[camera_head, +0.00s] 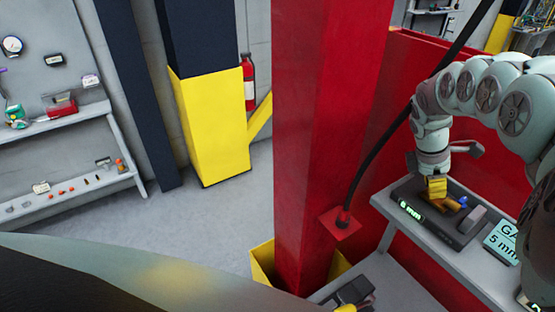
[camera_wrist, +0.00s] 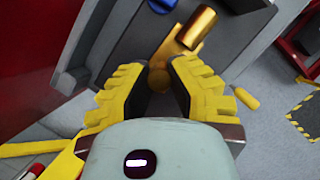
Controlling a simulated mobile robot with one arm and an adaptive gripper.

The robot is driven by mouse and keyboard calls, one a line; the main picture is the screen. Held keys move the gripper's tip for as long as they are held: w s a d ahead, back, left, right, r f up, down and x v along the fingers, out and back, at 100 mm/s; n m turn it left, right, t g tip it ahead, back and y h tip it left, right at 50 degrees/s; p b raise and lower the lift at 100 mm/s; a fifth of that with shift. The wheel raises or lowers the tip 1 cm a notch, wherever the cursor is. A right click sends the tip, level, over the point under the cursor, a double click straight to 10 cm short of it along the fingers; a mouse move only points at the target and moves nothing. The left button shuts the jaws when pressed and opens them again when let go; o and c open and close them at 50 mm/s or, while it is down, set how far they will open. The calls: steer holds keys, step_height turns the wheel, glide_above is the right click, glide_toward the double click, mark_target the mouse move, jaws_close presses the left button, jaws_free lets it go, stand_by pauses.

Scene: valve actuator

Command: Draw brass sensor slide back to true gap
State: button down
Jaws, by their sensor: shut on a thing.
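The brass sensor slide (camera_head: 449,204) sits on a dark grey fixture (camera_head: 462,238) on the bench at right in the head view. In the wrist view the slide (camera_wrist: 178,50) shows as a flat brass plate with a brass cylinder (camera_wrist: 196,27) at its far end and a round knob at its near end. My gripper (camera_head: 436,189) comes down onto the slide from above. In the wrist view its yellow ridged fingers (camera_wrist: 155,80) stand either side of the knob and are shut on it. The fixture's green display (camera_head: 411,211) appears to read 6 mm.
A blue sign (camera_head: 503,243) reading 5 mm lies right of the fixture on the grey bench (camera_head: 393,209). A blue part (camera_head: 463,202) and a grey block (camera_head: 472,219) are close to the slide. A red column (camera_head: 325,120) stands left of the bench.

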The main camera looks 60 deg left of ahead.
steer(key=shift+w+d, duration=0.25)
steer(key=shift+d, duration=0.05)
steer(key=c, duration=0.8)
jaws_free()
steer(key=shift+c, duration=0.2)
steer(key=shift+s, duration=0.1)
steer(key=shift+a, duration=0.1)
steer(key=v, duration=0.6)
steer(key=shift+r, duration=0.15)
steer(key=shift+v, duration=2.85)
